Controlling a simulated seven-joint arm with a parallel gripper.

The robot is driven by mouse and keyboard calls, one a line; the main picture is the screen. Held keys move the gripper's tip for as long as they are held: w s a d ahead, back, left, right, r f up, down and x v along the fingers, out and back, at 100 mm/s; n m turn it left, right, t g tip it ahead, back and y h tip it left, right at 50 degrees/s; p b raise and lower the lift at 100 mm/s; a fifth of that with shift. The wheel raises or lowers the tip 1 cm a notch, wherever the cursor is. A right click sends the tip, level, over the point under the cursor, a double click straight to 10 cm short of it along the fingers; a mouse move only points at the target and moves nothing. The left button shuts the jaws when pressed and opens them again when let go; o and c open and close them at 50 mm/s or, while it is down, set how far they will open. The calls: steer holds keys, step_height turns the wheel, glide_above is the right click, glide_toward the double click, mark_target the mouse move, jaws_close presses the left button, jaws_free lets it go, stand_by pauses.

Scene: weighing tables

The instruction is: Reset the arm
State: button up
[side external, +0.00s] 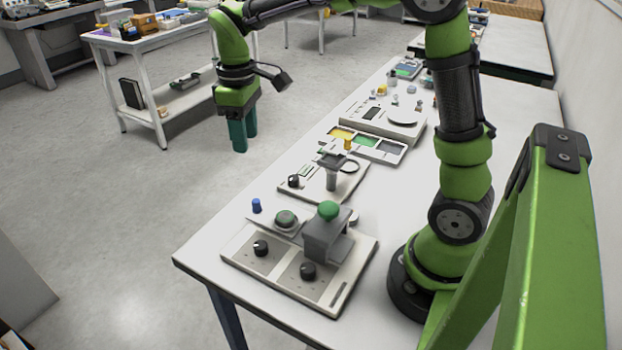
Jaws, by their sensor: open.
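My gripper (239,150) hangs at the end of the green arm, pointing down. Its two dark teal fingers are open with nothing between them. In this view it appears left of the white worktable (212,236), past its long edge and in front of the floor. It touches nothing that I can see.
On the table are a panel with a green button (328,210) and black knobs, a small stand device (331,178), a tray with yellow and green compartments (391,156), and a weighing scale (402,117). A blue weight (256,206) stands near the edge. A side table (137,44) stands behind.

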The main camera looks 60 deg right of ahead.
steer(key=s+a+r+m+t+y, duration=0.1)
steer(key=s+r+m+t, duration=0.1)
steer(key=s, duration=0.6)
steer(key=s+r+m+t+y, duration=0.1)
steer(key=s+m+t, duration=0.4)
steer(key=s, duration=0.3)
steer(key=shift+s+a+r+m, duration=0.3)
steer(key=shift+s+a+r, duration=0.1)
stand_by(0.8)
